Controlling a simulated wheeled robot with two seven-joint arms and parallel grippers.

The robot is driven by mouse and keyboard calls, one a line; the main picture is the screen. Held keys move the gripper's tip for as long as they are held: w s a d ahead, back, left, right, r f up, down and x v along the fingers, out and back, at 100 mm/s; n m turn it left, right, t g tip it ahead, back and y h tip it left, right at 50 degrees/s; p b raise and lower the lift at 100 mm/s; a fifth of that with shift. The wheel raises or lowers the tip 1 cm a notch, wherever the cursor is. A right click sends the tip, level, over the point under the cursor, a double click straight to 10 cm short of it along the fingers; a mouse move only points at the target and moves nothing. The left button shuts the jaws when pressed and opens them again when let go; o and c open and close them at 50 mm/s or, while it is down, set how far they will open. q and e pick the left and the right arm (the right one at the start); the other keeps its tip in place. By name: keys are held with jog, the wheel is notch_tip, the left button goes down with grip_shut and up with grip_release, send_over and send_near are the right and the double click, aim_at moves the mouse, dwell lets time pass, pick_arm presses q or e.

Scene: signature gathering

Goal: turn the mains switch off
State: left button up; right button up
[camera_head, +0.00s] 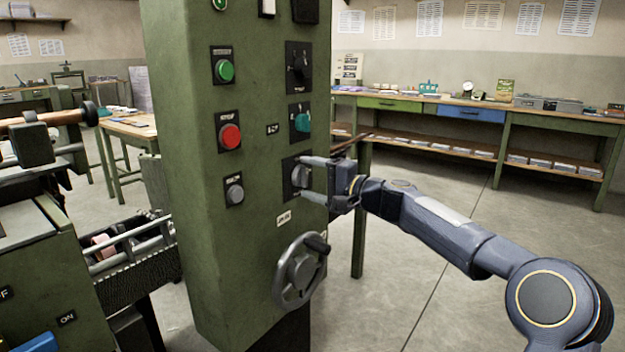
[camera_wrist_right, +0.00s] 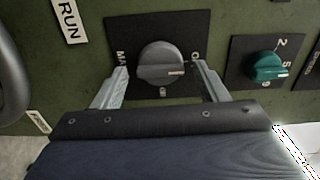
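The mains switch is a grey rotary knob (camera_head: 299,176) on a black plate, low on the right face of the green control column (camera_head: 215,270). In the right wrist view the knob (camera_wrist_right: 161,62) sits between my fingers, with a pale mark at its right end. Letters show on both sides of the plate, partly hidden by the fingers. My right gripper (camera_head: 312,179) is open, one finger on each side of the knob. A gap shows between knob and fingers in the wrist view (camera_wrist_right: 160,78). My left gripper is not in view.
A teal knob (camera_head: 302,122) sits just above the switch, and a handwheel (camera_head: 301,270) below it. Green (camera_head: 223,71), red (camera_head: 229,136) and grey (camera_head: 235,194) buttons line the column's left face. A workbench (camera_head: 480,107) stands behind; open floor lies to the right.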

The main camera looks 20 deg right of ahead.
jog(key=shift+d, duration=0.1)
jog(key=v, duration=0.7)
jog(key=shift+s+d, duration=0.15)
jog(key=shift+s, duration=0.2)
